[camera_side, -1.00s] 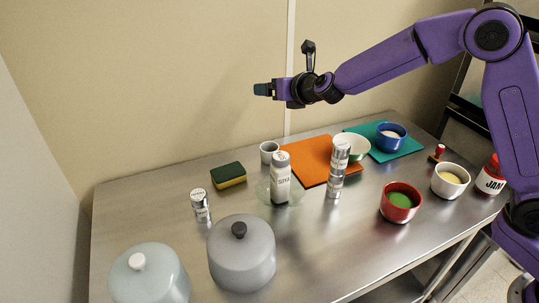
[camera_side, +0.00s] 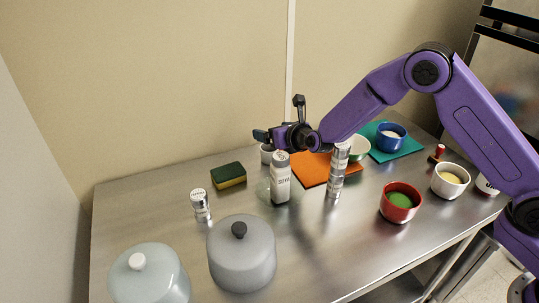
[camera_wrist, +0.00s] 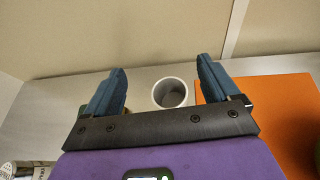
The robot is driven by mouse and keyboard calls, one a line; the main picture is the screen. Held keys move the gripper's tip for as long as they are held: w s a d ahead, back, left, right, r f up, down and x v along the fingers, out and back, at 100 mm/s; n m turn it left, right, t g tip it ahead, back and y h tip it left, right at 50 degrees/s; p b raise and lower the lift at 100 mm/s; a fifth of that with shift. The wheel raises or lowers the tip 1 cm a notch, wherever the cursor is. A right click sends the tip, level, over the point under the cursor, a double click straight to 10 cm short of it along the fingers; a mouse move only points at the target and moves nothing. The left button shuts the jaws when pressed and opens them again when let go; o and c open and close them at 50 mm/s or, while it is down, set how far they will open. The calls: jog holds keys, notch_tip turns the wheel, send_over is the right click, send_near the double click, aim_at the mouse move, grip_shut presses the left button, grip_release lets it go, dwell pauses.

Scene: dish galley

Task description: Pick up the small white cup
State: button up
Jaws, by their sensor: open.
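The small white cup (camera_wrist: 170,93) stands upright on the steel table near the back wall. In the wrist view it lies between and beyond my two fingertips, with its open mouth showing. In the side view only part of the cup (camera_side: 266,156) shows, behind and below my gripper (camera_side: 262,136). My gripper is open and empty; in the wrist view its blue fingers (camera_wrist: 162,78) are spread to either side of the cup.
Metal shakers (camera_side: 338,168) and grey lidded pots (camera_side: 242,262) stand nearer. The back wall is close behind.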

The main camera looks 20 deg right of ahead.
aim_at(265, 146)
notch_tip(265, 146, down, 6)
jog(key=shift+f, duration=0.1)
jog(key=shift+x, duration=2.45)
jog(key=c, duration=1.1)
